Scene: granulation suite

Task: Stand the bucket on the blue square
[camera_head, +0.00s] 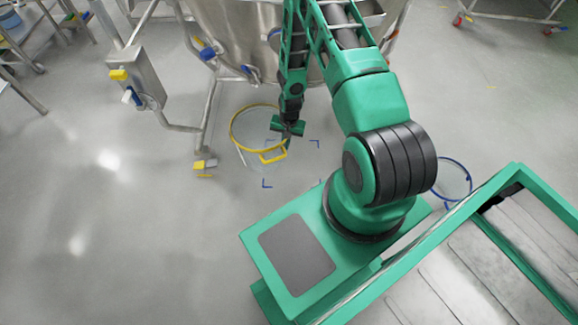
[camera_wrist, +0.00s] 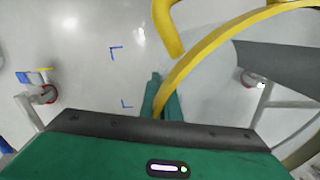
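The bucket is see-through with a yellow rim (camera_head: 233,118) and a yellow handle (camera_head: 272,156). It is left of my gripper in the head view, and its rim fills the upper right of the wrist view (camera_wrist: 225,35). My gripper (camera_head: 287,138) is at the rim's right side; in the wrist view the rim runs between its two green fingers (camera_wrist: 161,104), which look closed on it. Blue corner marks of the square (camera_head: 267,185) lie on the floor, in front and right of the bucket; two show in the wrist view (camera_wrist: 115,50). Whether the bucket touches the floor cannot be told.
A large steel vessel (camera_head: 235,35) on legs stands behind the bucket, with a control box (camera_head: 140,78) on a post to its left. A blue-rimmed hoop (camera_head: 469,178) shows right of my arm. Floor at front left is clear.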

